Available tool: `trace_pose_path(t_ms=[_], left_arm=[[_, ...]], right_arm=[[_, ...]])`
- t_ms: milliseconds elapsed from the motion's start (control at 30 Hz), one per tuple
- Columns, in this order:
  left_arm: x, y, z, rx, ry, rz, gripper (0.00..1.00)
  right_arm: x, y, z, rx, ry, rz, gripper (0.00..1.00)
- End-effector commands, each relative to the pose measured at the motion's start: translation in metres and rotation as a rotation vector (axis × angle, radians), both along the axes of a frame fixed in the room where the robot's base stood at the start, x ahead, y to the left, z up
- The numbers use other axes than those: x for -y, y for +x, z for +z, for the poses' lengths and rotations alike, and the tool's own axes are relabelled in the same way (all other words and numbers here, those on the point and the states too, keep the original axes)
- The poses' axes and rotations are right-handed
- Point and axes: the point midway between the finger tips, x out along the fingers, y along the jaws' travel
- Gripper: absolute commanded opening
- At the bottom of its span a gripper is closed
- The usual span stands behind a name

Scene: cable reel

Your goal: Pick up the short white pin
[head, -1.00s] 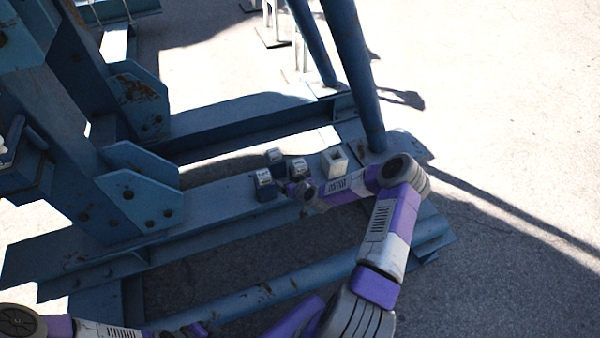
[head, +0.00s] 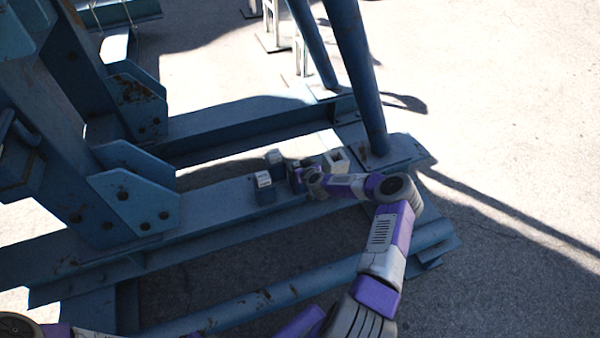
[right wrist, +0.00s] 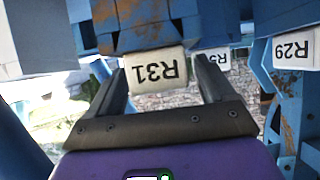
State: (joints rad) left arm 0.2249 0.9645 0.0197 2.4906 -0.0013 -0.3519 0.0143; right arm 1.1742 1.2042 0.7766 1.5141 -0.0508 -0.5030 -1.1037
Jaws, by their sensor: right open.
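I cannot make out a short white pin for sure in either view. My right gripper (head: 301,174) is down at the row of small blue blocks on the blue beam. In the right wrist view my right gripper (right wrist: 166,82) is open, its two dark fingers on either side of a white label marked R31 (right wrist: 155,79). The label is on the lower end of a worn blue block (right wrist: 135,25); I cannot tell whether the fingers touch it. My left arm shows only at the bottom left of the head view; its gripper is out of view.
A white hollow square holder (head: 337,160) stands right of my right gripper. Two labelled blue blocks (head: 264,188) stand left of it. A slanting blue post (head: 360,90) rises close behind. Labels R29 (right wrist: 293,50) and a partly hidden one (right wrist: 211,61) show in the wrist view.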

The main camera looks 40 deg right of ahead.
Motion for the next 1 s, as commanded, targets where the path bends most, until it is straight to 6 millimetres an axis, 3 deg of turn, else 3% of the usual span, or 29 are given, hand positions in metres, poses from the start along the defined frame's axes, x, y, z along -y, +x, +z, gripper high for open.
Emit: trace_pose_path(t_ms=[133, 667, 867, 1000], left_arm=[[0.0, 0.0, 0.001, 0.0, 0.0, 0.0, 0.43], [0.0, 0.0, 0.001, 0.0, 0.0, 0.0, 0.43], [0.0, 0.0, 0.002, 0.0, 0.0, 0.0, 0.43], [0.0, 0.0, 0.01, 0.0, 0.0, 0.0, 0.43]], right_arm=[[0.0, 0.0, 0.001, 0.0, 0.0, 0.001, 0.81], [0.0, 0.0, 0.002, 0.002, -0.001, 0.0, 0.0], [0.0, 0.0, 0.004, 0.002, -0.001, 0.0, 0.0], [0.0, 0.001, 0.021, 0.003, -0.005, 0.003, 0.0]])
